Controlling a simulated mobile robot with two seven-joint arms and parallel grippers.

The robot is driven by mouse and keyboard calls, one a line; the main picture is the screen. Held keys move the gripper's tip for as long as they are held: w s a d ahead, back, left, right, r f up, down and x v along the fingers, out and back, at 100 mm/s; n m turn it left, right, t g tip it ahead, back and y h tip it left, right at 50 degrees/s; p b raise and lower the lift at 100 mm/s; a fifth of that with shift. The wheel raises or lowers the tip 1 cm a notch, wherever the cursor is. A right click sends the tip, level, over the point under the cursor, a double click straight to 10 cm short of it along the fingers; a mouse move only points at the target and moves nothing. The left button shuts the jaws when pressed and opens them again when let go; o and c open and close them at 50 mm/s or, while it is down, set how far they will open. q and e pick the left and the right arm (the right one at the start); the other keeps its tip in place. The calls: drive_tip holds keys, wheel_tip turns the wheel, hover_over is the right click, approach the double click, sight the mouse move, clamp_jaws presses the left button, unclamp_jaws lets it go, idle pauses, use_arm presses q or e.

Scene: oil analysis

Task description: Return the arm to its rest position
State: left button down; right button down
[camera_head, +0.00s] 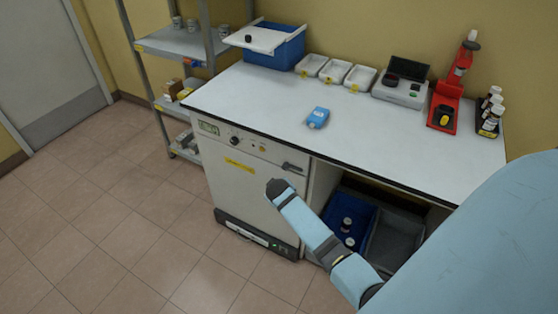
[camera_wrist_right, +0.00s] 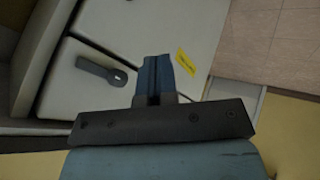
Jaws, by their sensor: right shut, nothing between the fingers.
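My right arm reaches in from the right of the head view, and its gripper (camera_head: 277,187) is in front of the white cabinet (camera_head: 228,185) under the bench. In the right wrist view the fingers of the right gripper (camera_wrist_right: 156,62) are together with nothing between them. The cabinet front with its yellow label (camera_wrist_right: 186,62) and dark handle (camera_wrist_right: 100,70) shows behind them. My left gripper is in neither view.
The white bench (camera_head: 250,98) carries a blue bin (camera_head: 275,50), white trays (camera_head: 334,70), a blue device (camera_head: 318,117), a scale (camera_head: 398,92) and a red stand (camera_head: 445,105). Blue (camera_head: 335,207) and grey crates (camera_head: 395,240) sit below. Floor (camera_head: 120,220) is clear at left.

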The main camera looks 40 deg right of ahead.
drive_tip(key=d+v, duration=0.1)
drive_tip(key=v, duration=0.5)
drive_tip(key=shift+s+r, duration=0.15)
drive_tip(key=shift+s, duration=0.25)
drive_tip(key=shift+a, duration=0.15)
